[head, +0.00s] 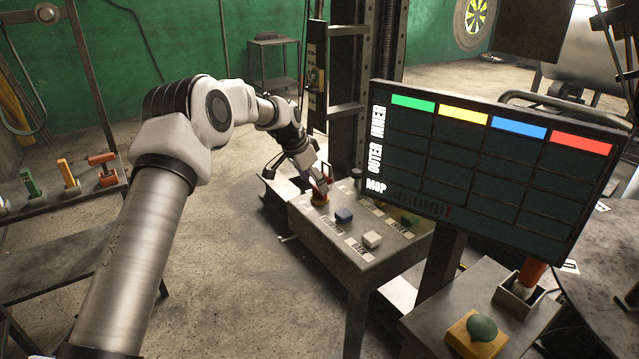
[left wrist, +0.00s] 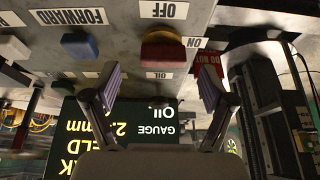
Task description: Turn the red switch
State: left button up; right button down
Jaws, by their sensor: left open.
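The red switch (left wrist: 162,50) sits on the grey control panel (left wrist: 225,12), between the OFF and ON labels in the left wrist view, which shows the panel upside down. My left gripper (left wrist: 162,78) is open, with one purple-padded finger on each side of the switch. My right gripper is not in view.
Blue (head: 343,216), white (head: 372,239) and green (head: 409,220) buttons stand on the same panel. A red DO NOT tag (left wrist: 207,62) hangs beside the right finger in the wrist view. A large screen (head: 480,165) stands right of the panel. Open floor lies to the left.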

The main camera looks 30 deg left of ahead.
aim_at(317, 198)
pick_arm(q)
jog(key=f, duration=0.1)
jog(key=w+f, duration=0.2)
jog(key=shift+w+d+f, duration=0.1)
jog(key=shift+w+f, duration=0.15)
jog(key=shift+f, duration=0.1)
jog(key=shift+s+r, duration=0.4)
jog(key=shift+s, duration=0.05)
jog(key=c, duration=1.2)
jog(key=shift+o, duration=0.2)
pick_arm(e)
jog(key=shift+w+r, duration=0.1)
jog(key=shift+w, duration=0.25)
